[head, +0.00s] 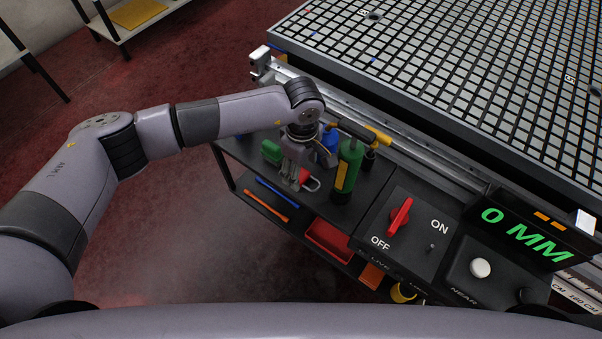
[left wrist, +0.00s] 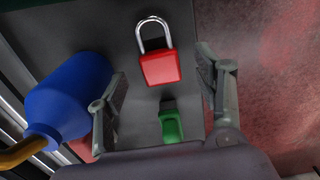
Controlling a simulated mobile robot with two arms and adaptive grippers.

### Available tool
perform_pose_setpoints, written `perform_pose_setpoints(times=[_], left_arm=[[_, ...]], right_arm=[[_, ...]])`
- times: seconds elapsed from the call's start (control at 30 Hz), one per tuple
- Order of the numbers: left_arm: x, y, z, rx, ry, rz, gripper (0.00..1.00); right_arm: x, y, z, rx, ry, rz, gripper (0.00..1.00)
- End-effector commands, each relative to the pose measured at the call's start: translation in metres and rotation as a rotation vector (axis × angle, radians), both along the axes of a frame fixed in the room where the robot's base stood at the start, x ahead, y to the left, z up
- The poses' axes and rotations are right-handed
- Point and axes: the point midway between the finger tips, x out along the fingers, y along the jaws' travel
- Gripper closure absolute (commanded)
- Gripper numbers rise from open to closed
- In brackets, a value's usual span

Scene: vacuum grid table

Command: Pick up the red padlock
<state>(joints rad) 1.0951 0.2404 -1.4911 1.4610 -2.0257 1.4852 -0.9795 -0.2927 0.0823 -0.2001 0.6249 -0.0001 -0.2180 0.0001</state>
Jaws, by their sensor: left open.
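The red padlock (left wrist: 161,68) lies on the dark shelf with its silver shackle pointing to the top of the left wrist view. In the head view a red part of it (head: 313,184) shows just beside my left gripper (head: 295,178), which partly hides it. My left gripper points down over the shelf. In the left wrist view its two fingers stand apart, one on each side of the padlock's body, with nothing held. I cannot tell how far above the padlock the fingertips are. My right gripper is not in view.
A blue bottle (left wrist: 66,100) stands close by the left finger. A green object (left wrist: 171,125) lies below the padlock. A green cylinder (head: 348,170) stands right of the gripper. A switch panel (head: 420,225) is to the right.

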Motion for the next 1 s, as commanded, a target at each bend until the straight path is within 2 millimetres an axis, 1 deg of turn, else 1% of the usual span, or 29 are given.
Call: perform_pose_setpoints(times=[0.03, 0.1, 0.2, 0.47, 1.0], left_arm=[[0.001, 0.002, -0.006, 0.001, 0.003, 0.002, 0.38], [0.001, 0.001, -0.017, 0.000, 0.004, 0.001, 0.38], [0.002, 0.001, -0.026, 0.000, 0.000, 0.001, 0.38], [0.002, 0.001, -0.029, -0.001, -0.001, 0.000, 0.38], [0.002, 0.001, -0.028, -0.001, -0.001, 0.000, 0.74]], right_arm=[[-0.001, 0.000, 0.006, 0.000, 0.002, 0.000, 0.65], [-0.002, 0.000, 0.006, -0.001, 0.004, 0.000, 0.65], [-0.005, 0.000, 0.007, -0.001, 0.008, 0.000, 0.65], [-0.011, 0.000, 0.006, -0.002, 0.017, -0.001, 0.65], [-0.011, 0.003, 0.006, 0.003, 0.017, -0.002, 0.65]])
